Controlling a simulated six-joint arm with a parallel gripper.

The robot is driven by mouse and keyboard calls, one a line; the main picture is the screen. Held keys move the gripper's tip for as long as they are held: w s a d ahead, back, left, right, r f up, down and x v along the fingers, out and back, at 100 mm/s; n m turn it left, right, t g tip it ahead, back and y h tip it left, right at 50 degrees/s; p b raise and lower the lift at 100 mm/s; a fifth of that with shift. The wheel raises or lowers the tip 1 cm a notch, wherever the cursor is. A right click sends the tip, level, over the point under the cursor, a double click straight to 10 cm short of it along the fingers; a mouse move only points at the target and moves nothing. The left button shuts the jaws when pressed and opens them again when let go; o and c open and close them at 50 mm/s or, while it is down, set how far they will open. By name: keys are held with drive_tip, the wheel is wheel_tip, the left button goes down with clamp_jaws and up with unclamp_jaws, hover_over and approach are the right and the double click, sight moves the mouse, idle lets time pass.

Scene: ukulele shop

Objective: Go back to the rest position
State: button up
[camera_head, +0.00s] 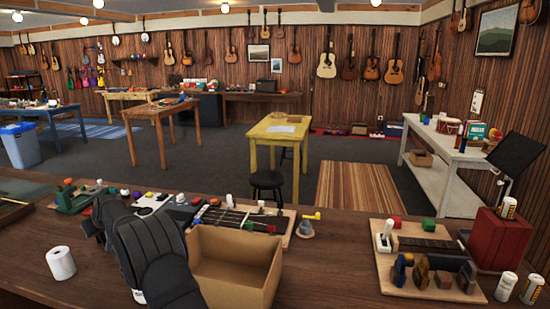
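My dark grey arm (152,248) rises from the bottom of the head view, left of centre, over the wooden workbench (340,270). It bends near its top, and a smaller dark part (90,227) shows at its left side. I cannot make out the fingertips, so I cannot tell whether my gripper is open or shut, or whether it holds anything. An open cardboard box (238,278) stands close to the right of the arm, partly covered by it.
A white roll (61,263) stands left of the arm. Behind are a fretboard (238,217) and several small coloured parts.

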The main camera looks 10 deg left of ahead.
drive_tip(key=shift+x, duration=0.9)
